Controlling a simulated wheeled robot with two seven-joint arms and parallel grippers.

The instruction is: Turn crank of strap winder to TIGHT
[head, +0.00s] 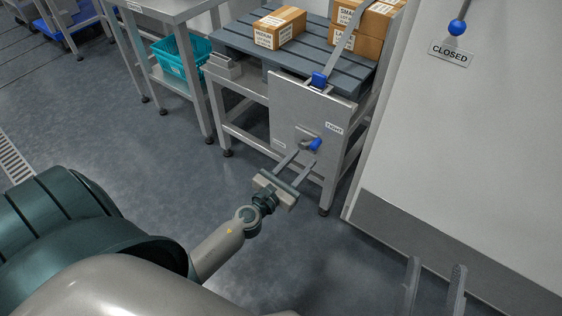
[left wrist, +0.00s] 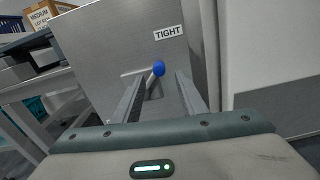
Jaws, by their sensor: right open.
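The strap winder's grey panel (head: 287,105) hangs on the front of a metal stand. Its crank has a blue knob (head: 315,144), below the TIGHT label (head: 334,127); a second label (head: 278,145) at lower left is too small to read. My left gripper (head: 304,161) is in front of the crank, fingers pointing at it. In the left wrist view the blue knob (left wrist: 159,68) shows between the spread fingers, apart from both, with the TIGHT label (left wrist: 168,32) above. My right gripper (head: 435,275) is open and empty at the lower right, away from the winder.
A teal basket (head: 173,65) stands on a table shelf at left. A pale wall with a CLOSED sign (head: 451,55) stands at right. The floor at left is clear.

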